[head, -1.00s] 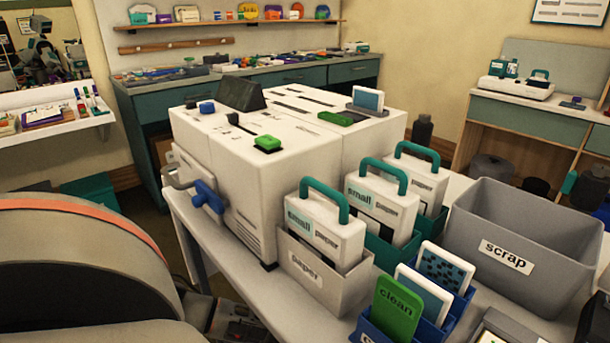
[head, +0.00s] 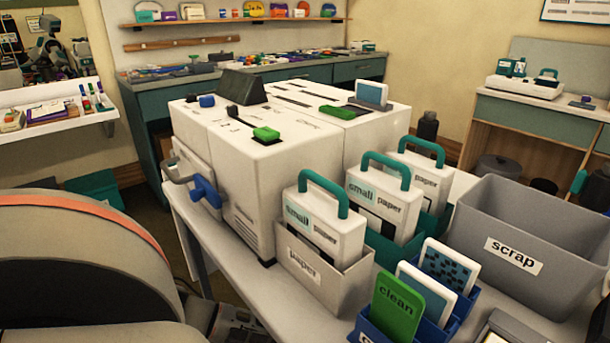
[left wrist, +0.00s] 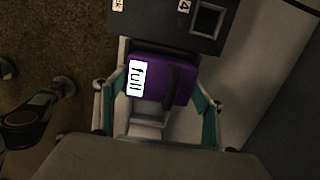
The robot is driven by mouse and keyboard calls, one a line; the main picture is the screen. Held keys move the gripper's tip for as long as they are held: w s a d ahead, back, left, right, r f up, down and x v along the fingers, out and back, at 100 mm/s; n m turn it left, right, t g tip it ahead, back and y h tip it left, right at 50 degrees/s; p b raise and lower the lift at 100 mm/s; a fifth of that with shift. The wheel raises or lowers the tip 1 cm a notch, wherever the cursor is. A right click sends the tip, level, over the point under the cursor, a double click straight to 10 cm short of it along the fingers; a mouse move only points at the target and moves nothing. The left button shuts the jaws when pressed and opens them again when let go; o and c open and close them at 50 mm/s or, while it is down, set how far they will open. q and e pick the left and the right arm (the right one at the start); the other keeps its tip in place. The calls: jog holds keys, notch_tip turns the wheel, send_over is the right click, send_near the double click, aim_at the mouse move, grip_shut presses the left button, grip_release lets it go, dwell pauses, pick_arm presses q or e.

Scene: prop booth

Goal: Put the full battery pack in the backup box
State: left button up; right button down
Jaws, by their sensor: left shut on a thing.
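In the left wrist view, the full battery pack (left wrist: 157,78) is a purple block with a white "full" label and a dark bar across its right part. My left gripper (left wrist: 160,100) has its teal-sided fingers on either side of the pack and is shut on it. The pack's upper edge is at or over the near edge of a dark panel (left wrist: 155,22); I cannot tell whether they touch. I cannot pick out a backup box in either view. My right gripper is not in view.
The dark panel carries a square-framed recess (left wrist: 207,19) and cut-off labels. In the head view, a white machine (head: 270,205) stands on the table among paper cassettes (head: 322,228), a grey scrap bin (head: 535,230) and a blue holder (head: 375,330). Carpet lies left in the wrist view.

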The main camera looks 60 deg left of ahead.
pick_arm(q)
jog(key=shift+f+b, duration=0.35)
jog(key=shift+f, duration=0.55)
jog(key=shift+w+f, duration=0.1)
jog(key=shift+f, duration=0.05)
jog(key=o, duration=1.7)
jog(key=shift+o, duration=0.8)
notch_tip(320, 180, up, 12)
jog(key=d, duration=0.1)
jog(key=shift+d, duration=0.25)
